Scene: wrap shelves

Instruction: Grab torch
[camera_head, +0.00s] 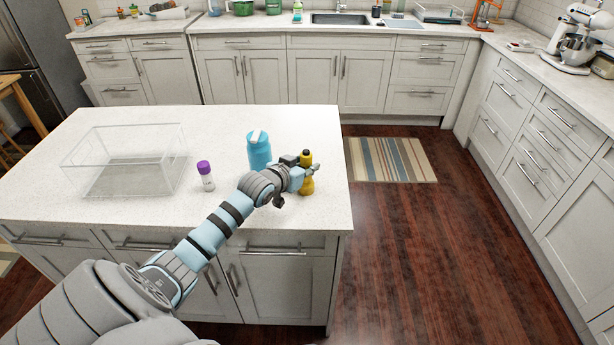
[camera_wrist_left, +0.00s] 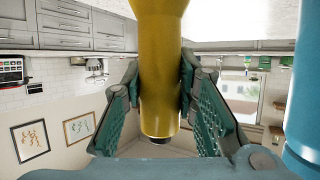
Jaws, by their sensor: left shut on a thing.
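The yellow torch (camera_head: 307,186) with a dark top stands upright near the right end of the white island counter. In the left wrist view, which appears upside down, the torch (camera_wrist_left: 160,60) runs between the two fingers. My left gripper (camera_head: 308,168) is shut on the torch, with its fingers around the upper middle. The gripper hides part of the torch in the head view. I cannot tell whether the torch base touches the counter. My right gripper is not in view.
A blue bottle (camera_head: 259,151) stands close behind my left wrist; its blue side also shows in the left wrist view (camera_wrist_left: 305,110). A purple-capped jar (camera_head: 206,176) and a clear open box (camera_head: 126,163) stand farther left on the island (camera_head: 225,118). The counter's right edge is close to the torch.

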